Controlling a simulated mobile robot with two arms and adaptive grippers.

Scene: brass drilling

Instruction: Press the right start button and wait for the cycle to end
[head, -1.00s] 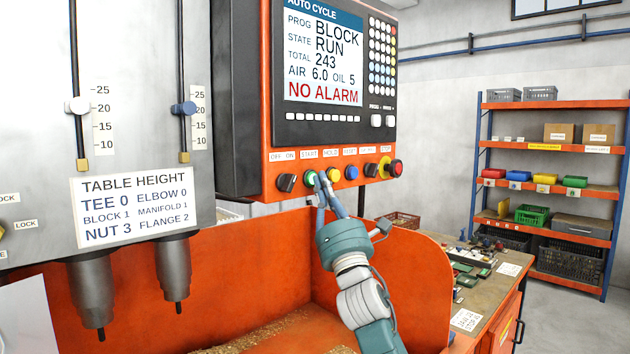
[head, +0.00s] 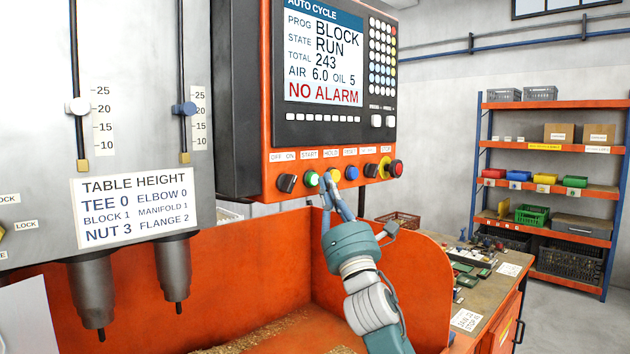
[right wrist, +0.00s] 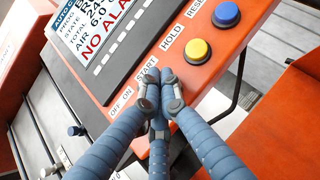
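The green start button (head: 311,179) sits under the START label on the orange control panel (head: 262,150). My right gripper (head: 326,182) has its fingers drawn together and empty, with the tips just right of the green button in the head view. A small gap seems to show there; contact cannot be made out. In the right wrist view the closed fingers (right wrist: 162,92) lie by the START label and hide the green button. The screen (head: 323,55) reads BLOCK, RUN, total 243, NO ALARM. My left gripper is out of view.
A yellow button (right wrist: 198,50) and a blue button (right wrist: 226,14) are right of the fingers. A red stop button (head: 396,168) is at the panel's right end. Below is the orange machine enclosure (head: 420,285). A workbench (head: 490,300) and shelf rack (head: 555,104) stand at right.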

